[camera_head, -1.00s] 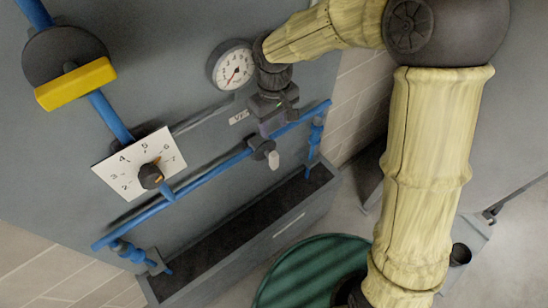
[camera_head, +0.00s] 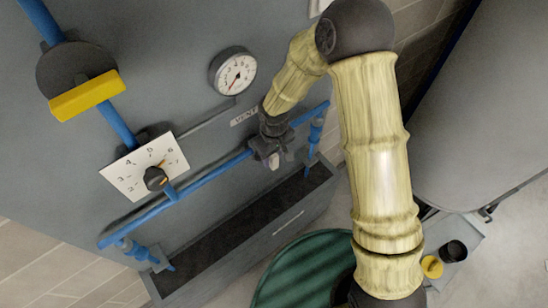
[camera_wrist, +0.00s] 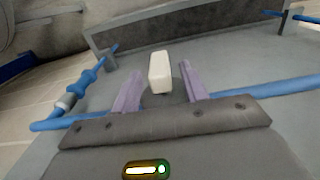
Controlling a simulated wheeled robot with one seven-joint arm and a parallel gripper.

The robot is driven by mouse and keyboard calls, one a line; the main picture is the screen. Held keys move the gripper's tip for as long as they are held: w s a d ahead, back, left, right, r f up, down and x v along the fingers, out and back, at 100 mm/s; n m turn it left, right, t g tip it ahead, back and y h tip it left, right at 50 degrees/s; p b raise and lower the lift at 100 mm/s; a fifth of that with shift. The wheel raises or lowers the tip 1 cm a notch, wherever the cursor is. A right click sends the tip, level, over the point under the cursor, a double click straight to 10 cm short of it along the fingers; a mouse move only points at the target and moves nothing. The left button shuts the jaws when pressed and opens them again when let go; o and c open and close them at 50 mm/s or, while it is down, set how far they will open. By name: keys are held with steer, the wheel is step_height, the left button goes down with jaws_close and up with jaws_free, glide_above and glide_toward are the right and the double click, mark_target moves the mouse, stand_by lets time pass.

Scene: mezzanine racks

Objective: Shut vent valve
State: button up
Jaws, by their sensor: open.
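The vent valve's short white handle (camera_head: 274,162) is on a blue pipe (camera_head: 212,176) below the VENT label (camera_head: 244,117). In the wrist view the handle (camera_wrist: 160,72) appears to lie crosswise to the pipe. My gripper (camera_head: 268,153) is at the valve and open. In the wrist view its two purple fingers (camera_wrist: 160,84) stand one on each side of the handle, with visible gaps. The valve body is mostly hidden behind my gripper.
A pressure gauge (camera_head: 233,72) is above the valve. A numbered dial plate (camera_head: 130,181) and a yellow-handled valve (camera_head: 87,97) are on the left. A dark trough (camera_head: 225,242) runs below the pipe. A green round container (camera_head: 300,275) stands at the bottom. A grey tank (camera_head: 480,110) is at right.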

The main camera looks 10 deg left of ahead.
steer(key=shift+f, duration=1.55)
steer(key=shift+c, duration=0.2)
jaws_close()
